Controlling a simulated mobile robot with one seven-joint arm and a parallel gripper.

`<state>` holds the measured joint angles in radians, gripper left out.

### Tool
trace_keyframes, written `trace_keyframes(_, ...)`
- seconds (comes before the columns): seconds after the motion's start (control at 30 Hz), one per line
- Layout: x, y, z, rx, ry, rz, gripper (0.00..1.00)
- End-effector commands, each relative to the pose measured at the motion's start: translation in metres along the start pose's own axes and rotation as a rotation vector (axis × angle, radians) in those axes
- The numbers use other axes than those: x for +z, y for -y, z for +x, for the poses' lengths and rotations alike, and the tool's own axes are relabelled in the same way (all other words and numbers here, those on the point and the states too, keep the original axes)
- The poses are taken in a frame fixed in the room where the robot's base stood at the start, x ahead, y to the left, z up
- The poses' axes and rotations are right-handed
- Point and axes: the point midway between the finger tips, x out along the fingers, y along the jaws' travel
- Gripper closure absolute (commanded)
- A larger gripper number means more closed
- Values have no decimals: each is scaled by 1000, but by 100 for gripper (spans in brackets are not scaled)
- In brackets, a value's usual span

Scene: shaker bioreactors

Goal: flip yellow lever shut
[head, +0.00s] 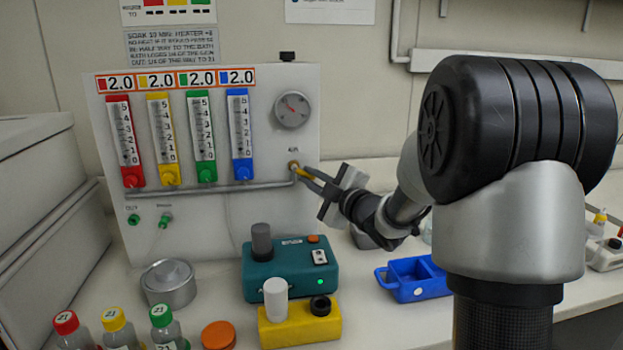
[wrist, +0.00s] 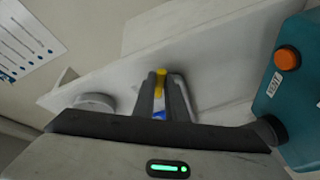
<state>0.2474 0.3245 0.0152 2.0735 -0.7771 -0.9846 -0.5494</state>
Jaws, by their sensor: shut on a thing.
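The yellow lever (head: 301,172) sits on a brass-coloured valve under the "AIR" label, at the right of the white gas panel (head: 270,130). In the head view it points right and slightly down. My gripper (head: 308,177) reaches in from the right and its fingertips are shut on the lever. In the wrist view the yellow lever (wrist: 161,73) shows between the two dark fingers of my gripper (wrist: 163,82). The fingers hide part of the lever.
Four flow meters stand left of the valve, above a grey pipe (head: 220,188). A teal device (head: 290,275) and a yellow block (head: 300,328) stand below on the bench. A blue tray (head: 405,285) lies right of them. Capped bottles stand at front left.

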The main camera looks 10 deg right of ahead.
Motion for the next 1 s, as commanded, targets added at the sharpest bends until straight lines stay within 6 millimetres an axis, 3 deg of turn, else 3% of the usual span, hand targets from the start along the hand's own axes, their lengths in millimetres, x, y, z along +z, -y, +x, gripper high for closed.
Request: trace_keyframes(1.0,-7,-18,-1,-164,97,-460,100)
